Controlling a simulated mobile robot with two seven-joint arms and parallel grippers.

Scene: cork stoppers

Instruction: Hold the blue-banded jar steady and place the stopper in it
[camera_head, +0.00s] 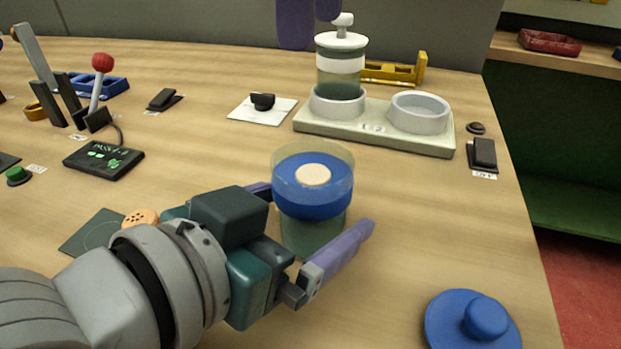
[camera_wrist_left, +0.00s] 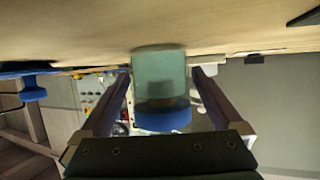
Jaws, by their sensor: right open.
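The blue-banded jar (camera_head: 313,228) stands upright on the table, clear greenish glass with a blue band; a pale round spot shows inside its mouth. My left gripper (camera_head: 318,210) reaches in from the left with its purple fingers around the jar, open with a gap to the glass. The left wrist view shows the jar (camera_wrist_left: 160,85) between both fingers. A blue stopper (camera_head: 486,317) with a round knob lies at the lower right; it also shows in the left wrist view (camera_wrist_left: 33,90). My right gripper (camera_head: 311,30) shows only as purple fingertips at the top edge, open and empty.
A white-banded jar (camera_head: 341,68) with a white knobbed stopper stands in the left ring of a pale two-ring stand (camera_head: 375,131); the right ring is empty. Switches and a joystick (camera_head: 101,75) fill the left side. Table between jar and blue stopper is clear.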

